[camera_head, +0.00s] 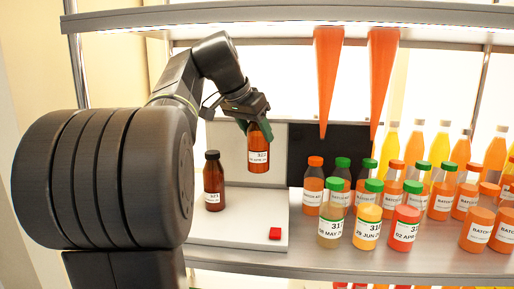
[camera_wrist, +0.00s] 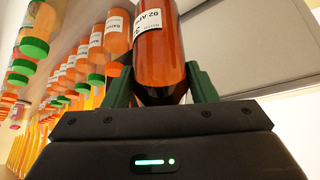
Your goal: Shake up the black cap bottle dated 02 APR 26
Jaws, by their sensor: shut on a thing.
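My gripper (camera_head: 256,126) is shut around the top of a brown-orange bottle (camera_head: 258,155), holding it upright above the white platform (camera_head: 240,220). The bottle has a white label. In the wrist view, the bottle (camera_wrist: 160,45) sits between the green fingers of my gripper (camera_wrist: 160,88), and its label shows "02 APR"; the rest of that line is cut by the curve. The fingers cover its cap in the head view. Another brown bottle with a black cap (camera_head: 213,180) stands on the platform to the left of the held one; its date is too small to read.
Several juice bottles with green and orange caps crowd the shelf (camera_head: 350,262) to the right. Two orange cones (camera_head: 328,75) hang above. The platform's middle is clear.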

